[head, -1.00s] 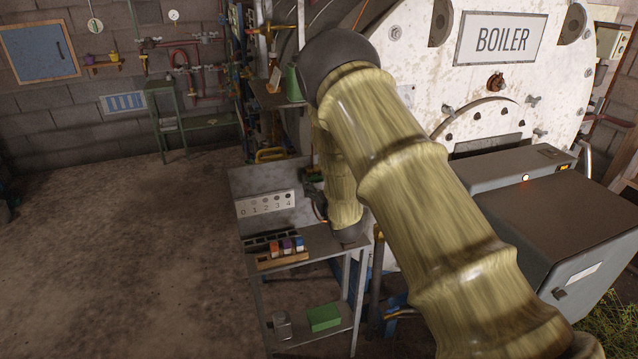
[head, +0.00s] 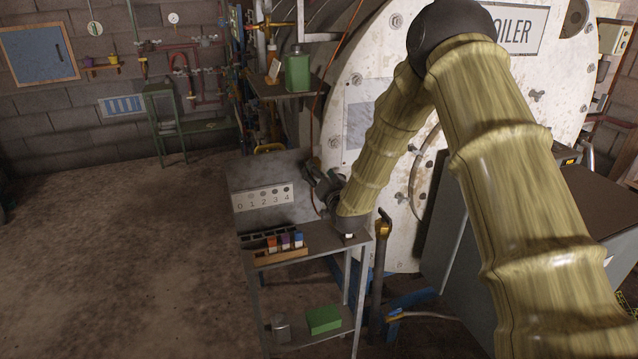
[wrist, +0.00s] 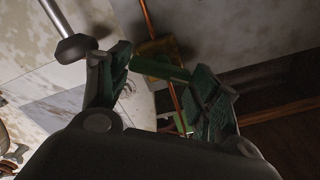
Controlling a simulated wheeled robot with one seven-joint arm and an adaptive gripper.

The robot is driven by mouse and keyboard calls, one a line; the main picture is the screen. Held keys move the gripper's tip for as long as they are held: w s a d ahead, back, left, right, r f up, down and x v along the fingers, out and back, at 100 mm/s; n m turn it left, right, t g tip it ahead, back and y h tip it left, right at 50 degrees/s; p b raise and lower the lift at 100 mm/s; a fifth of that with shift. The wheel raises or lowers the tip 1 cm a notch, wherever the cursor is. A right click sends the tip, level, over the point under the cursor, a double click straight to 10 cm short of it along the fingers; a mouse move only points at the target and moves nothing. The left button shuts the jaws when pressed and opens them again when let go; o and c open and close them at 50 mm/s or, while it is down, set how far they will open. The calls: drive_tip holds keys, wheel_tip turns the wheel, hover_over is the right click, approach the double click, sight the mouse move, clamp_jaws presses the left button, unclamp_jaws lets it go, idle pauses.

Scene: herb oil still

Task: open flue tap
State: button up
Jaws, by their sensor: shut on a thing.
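My gripper (head: 325,190) is at the right end of the small bench, in front of the boiler's lower left side. In the wrist view its two dark fingers (wrist: 163,72) stand apart with a green bar, likely the tap's lever (wrist: 160,68), spanning between them. The gripper is shut on this bar. A copper pipe (wrist: 150,22) with a brass-coloured block (wrist: 163,47) runs just behind the bar. In the head view the bar cannot be made out, hidden by my gripper and wrist.
A grey rod with a dark knob (wrist: 76,48) stands close to the left finger. The bench (head: 290,250) holds a numbered panel (head: 263,198) and a rack of coloured blocks (head: 283,250). A green canister (head: 297,70) stands on a shelf. The floor at left is clear.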

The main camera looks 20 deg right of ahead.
drive_tip(key=m+b, duration=0.1)
drive_tip(key=m, duration=0.1)
drive_tip(key=m+b, duration=0.1)
drive_tip(key=b, duration=0.1)
drive_tip(key=m+b, duration=0.2)
drive_tip(key=shift+d+f+m, duration=0.2)
drive_tip(key=shift+f+m, duration=0.1)
drive_tip(key=shift+f, duration=0.05)
drive_tip(key=shift+m+b, duration=2.8)
drive_tip(key=shift+b, duration=0.45)
drive_tip(key=o, duration=1)
drive_tip(key=shift+r, duration=0.1)
drive_tip(key=s, duration=1.2)
drive_tip(key=shift+d, duration=0.2)
